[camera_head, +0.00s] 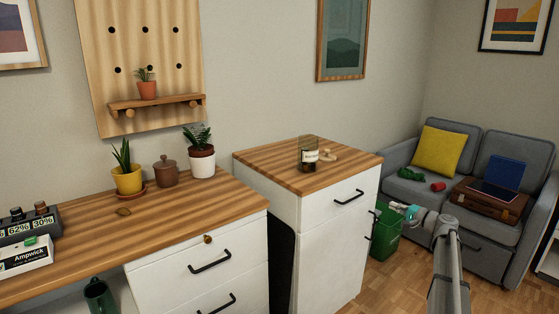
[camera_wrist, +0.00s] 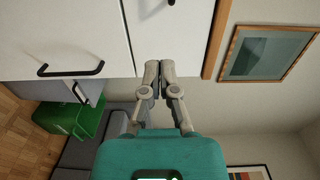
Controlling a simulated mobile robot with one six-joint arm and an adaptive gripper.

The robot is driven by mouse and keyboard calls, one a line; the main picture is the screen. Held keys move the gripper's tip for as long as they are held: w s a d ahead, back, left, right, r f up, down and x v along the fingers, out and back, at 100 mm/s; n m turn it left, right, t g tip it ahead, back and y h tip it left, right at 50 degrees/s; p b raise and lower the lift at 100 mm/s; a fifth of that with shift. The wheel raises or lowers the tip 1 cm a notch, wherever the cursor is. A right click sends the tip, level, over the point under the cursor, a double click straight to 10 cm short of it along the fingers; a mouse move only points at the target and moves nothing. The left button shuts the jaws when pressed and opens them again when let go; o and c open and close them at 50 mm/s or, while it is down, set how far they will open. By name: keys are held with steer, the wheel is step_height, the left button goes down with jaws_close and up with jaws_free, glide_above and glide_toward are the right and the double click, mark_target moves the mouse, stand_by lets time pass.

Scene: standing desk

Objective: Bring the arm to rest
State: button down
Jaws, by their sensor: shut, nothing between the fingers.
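My gripper (camera_head: 396,207) is in the right half of the head view, at the end of my raised arm. It appears in front of the green bin and the sofa, to the right of the white cabinet. In the wrist view my gripper (camera_wrist: 160,70) has its two grey fingers together, with nothing between them. White cabinet fronts (camera_wrist: 60,35) show beyond the fingers in that view.
A desk (camera_head: 80,225) with potted plants stands at left. A green bin (camera_head: 386,238) and a grey sofa (camera_head: 402,158) are at right. Open floor (camera_head: 385,285) shows at the lower right.

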steer(key=s+a+f+n+g+h, duration=0.1)
steer(key=s+a+f+n+g, duration=0.4)
steer(key=a, duration=0.7)
steer(key=s+a+f+n+g+h, duration=0.1)
steer(key=s+a+f+g, duration=0.4)
steer(key=a, duration=0.6)
steer(key=s+a+f+n+g+h, duration=0.2)
steer(key=s+a+f+h, duration=0.1)
steer(key=s, duration=0.4)
steer(key=s+a+f+n+g+h, duration=0.1)
steer(key=s+a+f+h, duration=0.15)
steer(key=s, duration=0.55)
steer(key=s+a+f+n+g+h, duration=0.2)
steer(key=s+a+f+h, duration=0.15)
steer(key=s, duration=0.35)
step_height(320, 180, up, 37)
steer(key=p, duration=3.6)
steer(key=shift+r+y, duration=0.15)
steer(key=shift+y, duration=0.25)
